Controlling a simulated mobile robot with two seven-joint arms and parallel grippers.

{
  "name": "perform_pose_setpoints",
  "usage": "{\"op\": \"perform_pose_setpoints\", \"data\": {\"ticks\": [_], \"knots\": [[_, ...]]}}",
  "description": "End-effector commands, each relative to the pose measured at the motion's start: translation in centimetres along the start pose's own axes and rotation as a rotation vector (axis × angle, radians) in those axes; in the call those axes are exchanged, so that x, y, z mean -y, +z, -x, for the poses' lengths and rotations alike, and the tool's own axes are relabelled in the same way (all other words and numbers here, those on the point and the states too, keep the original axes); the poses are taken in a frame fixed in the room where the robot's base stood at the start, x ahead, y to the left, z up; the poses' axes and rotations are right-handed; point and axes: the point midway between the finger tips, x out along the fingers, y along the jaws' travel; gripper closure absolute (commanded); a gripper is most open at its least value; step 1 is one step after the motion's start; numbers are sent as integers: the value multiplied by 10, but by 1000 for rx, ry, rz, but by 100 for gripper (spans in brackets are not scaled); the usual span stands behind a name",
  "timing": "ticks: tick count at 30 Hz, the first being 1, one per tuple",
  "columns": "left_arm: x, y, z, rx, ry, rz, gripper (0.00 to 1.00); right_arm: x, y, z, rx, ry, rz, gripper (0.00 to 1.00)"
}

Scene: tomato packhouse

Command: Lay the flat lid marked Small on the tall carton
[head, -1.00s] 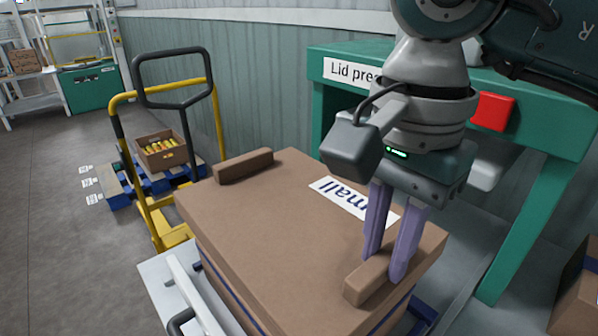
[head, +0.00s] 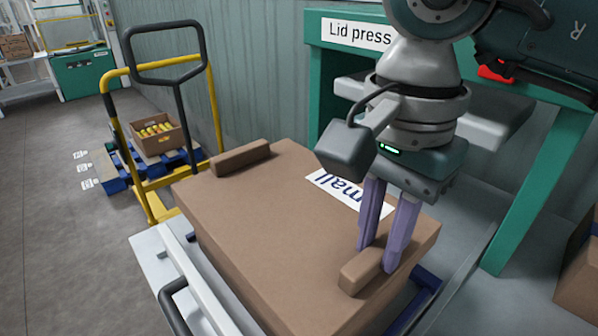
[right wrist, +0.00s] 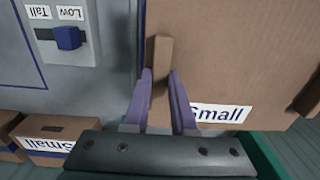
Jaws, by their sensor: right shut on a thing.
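The flat brown lid (head: 250,220) marked Small lies broad and level in the middle of the head view, with a raised bar near each of two opposite edges. My right gripper (head: 376,258) is shut on the near right bar (head: 356,272), one finger on each side. The right wrist view also shows the fingers (right wrist: 160,95) around the bar (right wrist: 160,60), beside the Small label (right wrist: 220,113). The far left bar (head: 240,158) is free. The lid hides what is beneath it; I cannot tell the tall carton apart or whether they touch. My left gripper is not in view.
The green lid press (head: 318,95) stands close behind my right arm. A yellow hand truck (head: 160,190) and an open box of tomatoes (head: 158,134) are at left. Floor at far left is clear.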

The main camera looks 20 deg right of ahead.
Motion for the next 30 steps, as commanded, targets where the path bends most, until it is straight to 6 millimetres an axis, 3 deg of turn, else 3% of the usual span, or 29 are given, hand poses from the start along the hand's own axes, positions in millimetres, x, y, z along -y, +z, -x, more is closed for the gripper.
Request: {"op": "perform_pose_setpoints", "data": {"ticks": [11,12,21,30], "knots": [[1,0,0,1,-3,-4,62,0,0,1,-1,-1,0,100],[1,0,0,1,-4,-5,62,0,0,1,-1,-1,0,75],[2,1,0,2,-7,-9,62,0,0,1,-1,0,0,41],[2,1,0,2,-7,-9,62,0,0,3,-1,0,0,41]]}}
